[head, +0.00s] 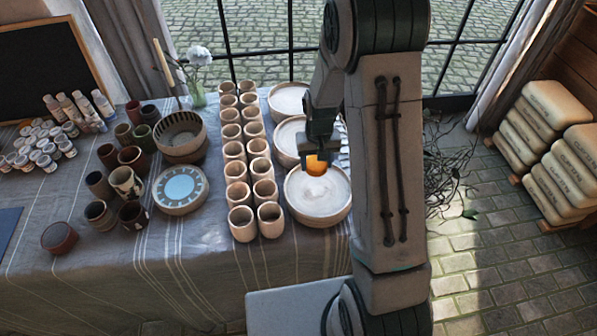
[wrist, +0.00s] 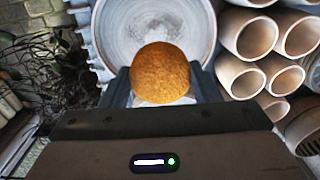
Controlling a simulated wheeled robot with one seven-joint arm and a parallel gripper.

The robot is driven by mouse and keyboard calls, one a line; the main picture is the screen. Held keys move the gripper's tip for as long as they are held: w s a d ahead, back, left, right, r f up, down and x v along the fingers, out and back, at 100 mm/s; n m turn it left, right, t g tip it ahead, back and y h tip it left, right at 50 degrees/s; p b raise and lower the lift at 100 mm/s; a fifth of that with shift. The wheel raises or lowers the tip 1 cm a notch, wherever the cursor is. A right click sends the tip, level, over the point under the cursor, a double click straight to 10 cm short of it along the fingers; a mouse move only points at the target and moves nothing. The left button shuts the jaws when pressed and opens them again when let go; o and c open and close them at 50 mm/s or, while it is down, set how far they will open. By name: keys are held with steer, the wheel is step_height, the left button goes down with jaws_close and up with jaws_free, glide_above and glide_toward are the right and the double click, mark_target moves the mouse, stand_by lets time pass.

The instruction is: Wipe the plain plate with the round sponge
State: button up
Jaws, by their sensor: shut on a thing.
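The round orange-brown sponge (head: 316,165) is held in my gripper (head: 318,158), over the nearest of several pale plates. In the wrist view the sponge (wrist: 160,73) sits between the two fingers of my gripper (wrist: 161,88). The plain plate (head: 322,207) is whitish with a raised rim and lies on the cloth-covered table. It also shows in the wrist view (wrist: 118,30), behind the sponge. The sponge overlaps the far part of this plate; I cannot tell if it touches the surface. Two more pale plates, the middle one (head: 286,137) and the far one (head: 289,95), lie behind it.
Rows of clay cups (head: 241,220) stand close left of the plates. A blue-centred painted plate (head: 180,187), dark cups (head: 126,182) and a striped bowl (head: 181,133) are further left. The table's right edge is close beside the plates. Bare cloth (head: 190,265) lies along the front.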

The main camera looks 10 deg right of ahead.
steer(key=f+b, duration=0.1)
steer(key=b, duration=0.1)
steer(key=m+b, duration=0.1)
steer(key=b, duration=0.1)
steer(key=f+b, duration=0.1)
steer(key=b, duration=0.1)
steer(key=shift+w+a+f, duration=0.2)
steer(key=shift+a+f, duration=0.05)
steer(key=shift+f, duration=0.1)
steer(key=b, duration=0.1)
steer(key=m+b, duration=0.1)
steer(key=shift+a+f+b, duration=0.15)
steer(key=shift+a+b, duration=0.1)
steer(key=shift+b, duration=0.1)
steer(key=shift+s+a+m+b, duration=0.15)
steer(key=shift+m+b, duration=0.25)
steer(key=shift+b, duration=0.4)
